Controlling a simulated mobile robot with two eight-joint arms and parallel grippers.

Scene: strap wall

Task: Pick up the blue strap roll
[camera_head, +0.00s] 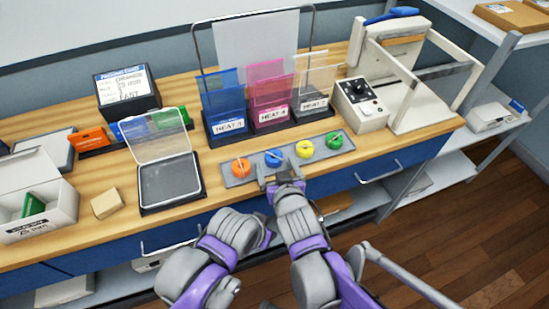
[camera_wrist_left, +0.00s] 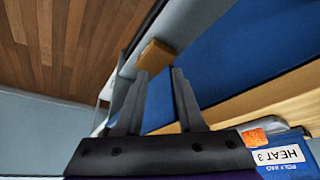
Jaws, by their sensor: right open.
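The blue strap roll (camera_head: 273,157) sits in a grey holder (camera_head: 229,182) on the wooden bench, between the orange roll (camera_head: 240,168) and the yellow roll (camera_head: 303,149). My right gripper (camera_head: 281,180) is open at the front edge of the holder, just in front of the blue roll. I cannot tell whether it touches the holder. My left gripper shows in the left wrist view (camera_wrist_left: 160,74) with its two fingers apart and nothing between them. In the head view its fingers are mostly hidden behind its own arm, low in front of the bench.
A green roll (camera_head: 334,142) sits at the holder's right end. Behind stand upright coloured pouches (camera_head: 268,95) and a control box (camera_head: 361,104). A clear-lidded tray (camera_head: 168,184) and a small tan block (camera_head: 107,203) lie to the left. Blue drawers with handles (camera_head: 378,174) front the bench.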

